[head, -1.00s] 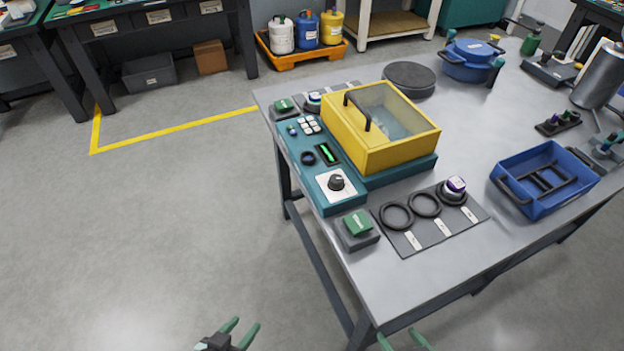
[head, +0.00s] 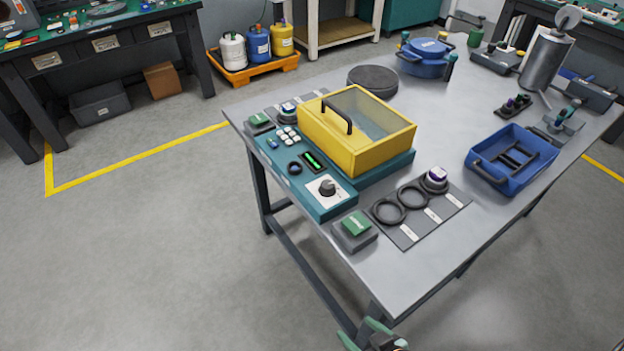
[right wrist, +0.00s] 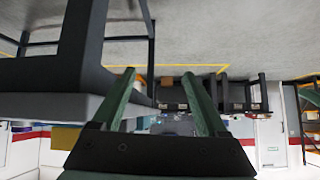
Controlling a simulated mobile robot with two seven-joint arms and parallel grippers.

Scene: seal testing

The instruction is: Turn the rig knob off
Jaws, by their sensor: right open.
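The rig (head: 318,208) is a teal base with a yellow box (head: 375,152) under a clear lid, on the grey table. Its black rotary knob (head: 327,187) sits on a white plate at the rig's front corner. A green lit display (head: 313,162) is beside it. My right gripper (head: 362,334) is open and empty at the bottom of the head view, below and in front of the table's near corner, well apart from the knob. In the right wrist view its two green fingers (right wrist: 160,100) are spread with nothing between them. My left gripper is out of view.
A green button box (head: 354,230) stands near the table edge by the knob. A grey mat (head: 408,236) with black rings lies right of it. A blue tray (head: 508,185) is farther right. The floor left of the table (head: 150,270) is clear.

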